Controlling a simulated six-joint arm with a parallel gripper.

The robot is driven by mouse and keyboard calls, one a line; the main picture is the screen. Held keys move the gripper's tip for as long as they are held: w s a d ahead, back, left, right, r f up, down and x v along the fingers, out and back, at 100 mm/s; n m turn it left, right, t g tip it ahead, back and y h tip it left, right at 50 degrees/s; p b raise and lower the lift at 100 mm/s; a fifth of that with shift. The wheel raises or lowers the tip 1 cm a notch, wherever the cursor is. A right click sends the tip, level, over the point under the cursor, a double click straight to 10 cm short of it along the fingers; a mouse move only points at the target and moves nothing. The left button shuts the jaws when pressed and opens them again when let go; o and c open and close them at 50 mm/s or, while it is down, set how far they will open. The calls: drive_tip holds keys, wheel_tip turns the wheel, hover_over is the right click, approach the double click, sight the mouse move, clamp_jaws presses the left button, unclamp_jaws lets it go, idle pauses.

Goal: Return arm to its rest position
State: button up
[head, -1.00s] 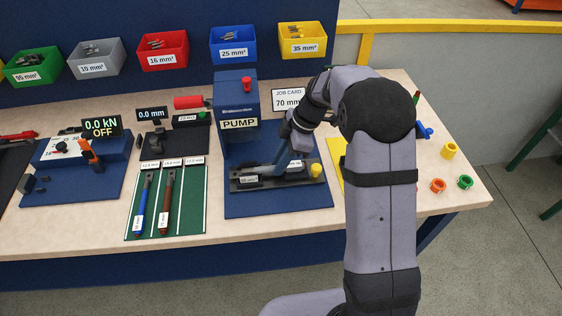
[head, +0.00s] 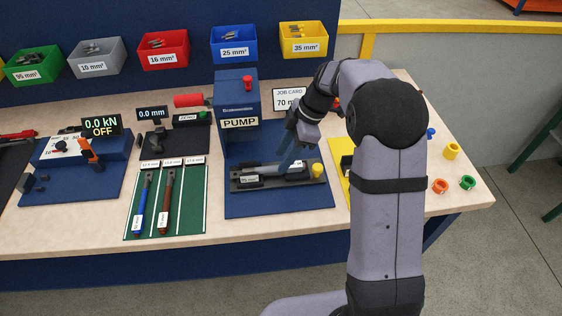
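My arm rises at the right of the head view and bends over the bench (head: 70,232). My gripper (head: 284,160) points down and to the left, above the blue pump station (head: 240,203). Its fingers are small and dark against the blue, so I cannot tell whether they are open or shut. The black tool (head: 265,180) with a white label lies on the pump station just below the fingers. A yellow knob (head: 318,170) is at its right end.
A job card (head: 288,98) stands behind my wrist. The pump (head: 238,112) stands left of the gripper. A green mat (head: 190,215) holds a blue and a brown cable. Coloured bins (head: 163,49) line the back. Coloured rings (head: 440,187) lie right of my arm.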

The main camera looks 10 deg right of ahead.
drive_tip(key=shift+b+v, duration=0.45)
drive_tip(key=shift+v, duration=1.85)
drive_tip(key=shift+s+d+f+m, duration=0.1)
drive_tip(key=shift+s+f+m, duration=0.15)
drive_tip(key=shift+s+m, duration=0.3)
drive_tip(key=s+f+m, duration=0.1)
drive_tip(key=s+m, duration=0.1)
drive_tip(key=s, duration=0.1)
drive_tip(key=s+d+f+m+h, duration=0.1)
drive_tip(key=s+m, duration=0.2)
drive_tip(key=s, duration=0.1)
drive_tip(key=s+d+f+m+h, duration=0.1)
drive_tip(key=s+m, duration=0.2)
drive_tip(key=shift+s+d+f+m, duration=0.1)
drive_tip(key=shift+s+f+m, duration=0.05)
drive_tip(key=shift+s+m, duration=0.15)
drive_tip(key=s+d+f+m+h, duration=0.2)
drive_tip(key=s+f+m, duration=0.2)
drive_tip(key=s+m, duration=0.4)
drive_tip(key=s, duration=0.4)
drive_tip(key=shift+s+d+f, duration=0.15)
drive_tip(key=shift+d+f, duration=0.1)
drive_tip(key=shift+o, duration=0.5)
